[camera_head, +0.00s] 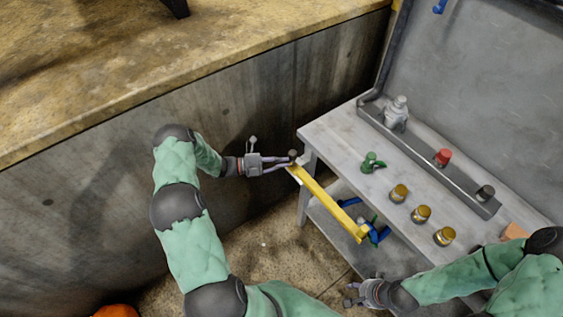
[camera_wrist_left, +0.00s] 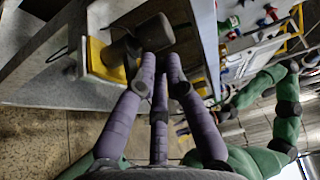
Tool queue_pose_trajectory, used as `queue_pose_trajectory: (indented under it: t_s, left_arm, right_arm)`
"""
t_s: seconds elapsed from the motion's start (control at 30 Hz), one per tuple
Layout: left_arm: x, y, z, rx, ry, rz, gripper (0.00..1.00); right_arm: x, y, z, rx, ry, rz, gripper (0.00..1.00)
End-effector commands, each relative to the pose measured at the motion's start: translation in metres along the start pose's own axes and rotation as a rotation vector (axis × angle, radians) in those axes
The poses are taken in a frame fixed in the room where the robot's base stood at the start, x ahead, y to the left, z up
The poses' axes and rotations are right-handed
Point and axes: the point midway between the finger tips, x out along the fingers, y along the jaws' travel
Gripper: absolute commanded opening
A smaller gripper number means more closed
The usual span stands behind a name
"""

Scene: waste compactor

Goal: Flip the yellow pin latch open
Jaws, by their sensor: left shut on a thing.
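The yellow pin latch (camera_head: 330,202) is a long yellow bar slanting along the left edge of the grey workbench. A dark cylindrical knob (camera_head: 292,154) sits at its upper-left end. My left gripper (camera_head: 287,162) is at that end, with its purple fingers shut on the knob. In the left wrist view the fingertips (camera_wrist_left: 160,58) meet at the dark knob (camera_wrist_left: 154,33), and yellow metal (camera_wrist_left: 103,62) of the latch shows beside it. My right gripper (camera_head: 352,296) is low in the head view, apart from the latch; its finger opening is unclear.
The grey bench top (camera_head: 345,135) carries a green fitting (camera_head: 372,162), several brass-coloured knobs (camera_head: 421,214) and a red knob (camera_head: 443,157). Blue parts (camera_head: 378,234) sit near the bar's lower end. A tall grey wall (camera_head: 90,190) stands behind my left arm.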

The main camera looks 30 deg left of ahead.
Motion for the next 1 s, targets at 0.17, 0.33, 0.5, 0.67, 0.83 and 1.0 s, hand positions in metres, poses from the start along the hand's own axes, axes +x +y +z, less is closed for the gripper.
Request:
queue_pose_trajectory:
  t_s: [0.17, 0.33, 0.5, 0.67, 0.83, 1.0]
  left_arm:
    - [0.0, 0.0, 0.001, 0.001, -0.002, 0.0, 0.35]
    - [0.0, 0.0, 0.0, 0.001, -0.001, 0.0, 0.35]
    - [-0.002, 0.0, 0.0, 0.001, -0.002, 0.0, 0.35]
    - [-0.017, 0.0, 0.001, 0.001, -0.004, 0.0, 0.35]
    - [-0.045, 0.0, 0.001, 0.0, -0.005, 0.001, 0.35]
    - [-0.066, 0.001, 0.001, 0.001, -0.004, 0.001, 0.35]
  right_arm:
    - [0.0, 0.0, 0.0, 0.0, 0.0, 0.0, 0.4]
    - [0.0, 0.0, 0.0, 0.0, 0.0, 0.0, 0.4]
    - [0.0, 0.0, 0.0, 0.0, 0.0, 0.0, 0.4]
    - [0.0, 0.0, 0.0, 0.0, 0.0, 0.0, 0.4]
    - [0.0, 0.0, 0.0, 0.0, 0.0, 0.0, 0.4]
    - [0.0, 0.0, 0.0, 0.0, 0.0, 0.0, 0.4]
